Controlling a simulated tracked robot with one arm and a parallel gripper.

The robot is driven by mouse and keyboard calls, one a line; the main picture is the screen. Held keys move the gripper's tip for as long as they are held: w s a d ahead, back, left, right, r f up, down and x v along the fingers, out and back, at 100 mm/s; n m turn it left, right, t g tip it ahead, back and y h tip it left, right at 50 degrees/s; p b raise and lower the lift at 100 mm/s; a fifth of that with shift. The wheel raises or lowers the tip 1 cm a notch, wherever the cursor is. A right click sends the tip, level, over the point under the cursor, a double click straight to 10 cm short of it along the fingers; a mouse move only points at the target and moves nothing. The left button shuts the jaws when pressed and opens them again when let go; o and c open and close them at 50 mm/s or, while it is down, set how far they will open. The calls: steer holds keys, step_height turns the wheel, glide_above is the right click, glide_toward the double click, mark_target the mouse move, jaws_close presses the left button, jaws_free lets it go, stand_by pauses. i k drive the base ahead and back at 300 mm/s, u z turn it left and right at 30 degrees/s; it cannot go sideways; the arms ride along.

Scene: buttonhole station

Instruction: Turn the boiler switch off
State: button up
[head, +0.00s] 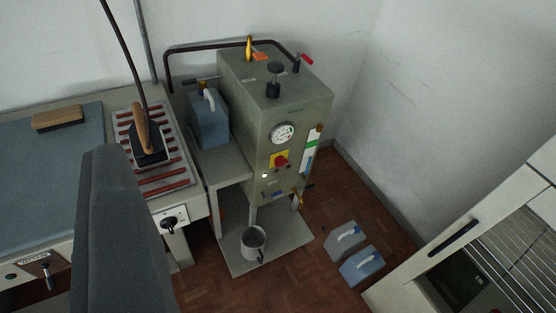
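The boiler (243,110) is a grey-green box on legs, standing in the back middle near the room's corner. On its front face is a red rotary knob on a yellow plate (281,161), which appears to be the boiler switch. Its exact setting is too small to read. A small white lamp or button (264,175) sits below left of it, and a round gauge (283,133) above it. A dark grey part of my own arm rises at the lower left, well apart from the boiler. No gripper fingers show.
An ironing table (60,196) with an iron (148,145) on a red-striped rest stands left. A blue-grey jug (210,120) sits beside the boiler, a metal mug (253,242) below. Two jugs (361,265) stand on the floor. A white cabinet (480,215) is at right.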

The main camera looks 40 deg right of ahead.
mark_target(280, 161)
steer(key=u, duration=0.05)
steer(key=k, duration=1.05)
steer(key=z, duration=0.8)
steer(key=i, duration=1.7)
steer(key=u, duration=0.7)
